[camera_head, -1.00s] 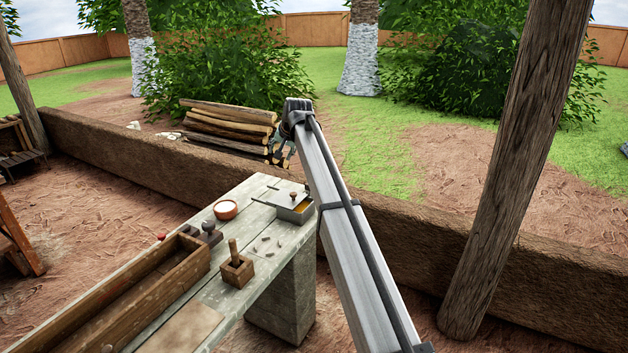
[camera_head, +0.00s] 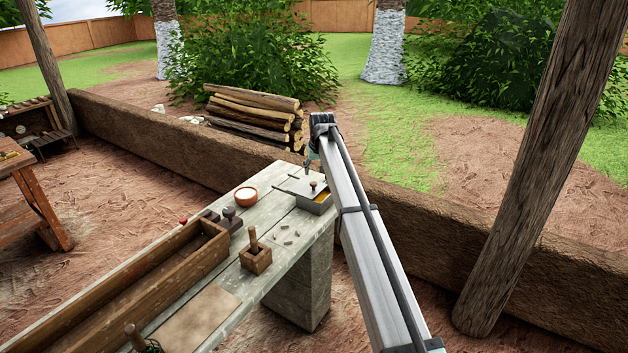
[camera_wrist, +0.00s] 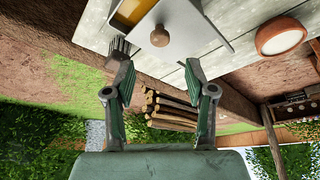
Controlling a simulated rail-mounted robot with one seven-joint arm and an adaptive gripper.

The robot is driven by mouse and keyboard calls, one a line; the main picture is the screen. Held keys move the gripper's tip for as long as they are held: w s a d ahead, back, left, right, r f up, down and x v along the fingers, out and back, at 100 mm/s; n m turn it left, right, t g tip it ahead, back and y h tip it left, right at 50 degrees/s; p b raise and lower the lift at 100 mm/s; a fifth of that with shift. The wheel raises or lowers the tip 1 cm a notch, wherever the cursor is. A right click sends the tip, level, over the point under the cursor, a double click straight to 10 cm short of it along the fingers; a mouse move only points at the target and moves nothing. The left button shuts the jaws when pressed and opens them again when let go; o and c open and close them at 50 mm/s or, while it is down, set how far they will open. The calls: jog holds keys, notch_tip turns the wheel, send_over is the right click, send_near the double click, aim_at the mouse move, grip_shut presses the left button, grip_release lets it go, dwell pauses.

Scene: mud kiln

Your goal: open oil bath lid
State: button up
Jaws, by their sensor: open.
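The oil bath (camera_head: 318,206) is a grey metal box at the far end of the bench. Its flat grey lid (camera_head: 296,185) lies over most of it, leaving a strip of yellow oil showing along one side. A round wooden knob (camera_head: 313,184) stands on the lid. In the wrist view the knob (camera_wrist: 159,37) is just beyond and between my fingertips, on the lid (camera_wrist: 180,22). My gripper (camera_wrist: 156,70) is open and empty, apart from the knob. In the head view my gripper (camera_head: 311,160) hangs just above and behind the knob, partly hidden by my arm.
The bench (camera_head: 215,290) also holds a clay bowl (camera_head: 246,194), a small wooden box with a handle (camera_head: 255,258), small loose pieces and a long wooden trough (camera_head: 150,290). A mud wall (camera_head: 420,215) and stacked logs (camera_head: 250,115) are behind. A post (camera_head: 540,170) stands right.

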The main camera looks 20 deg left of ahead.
aim_at(313, 183)
jog(key=p+x, duration=0.1)
jog(key=x, duration=0.7)
jog(key=shift+f, duration=0.1)
grip_shut()
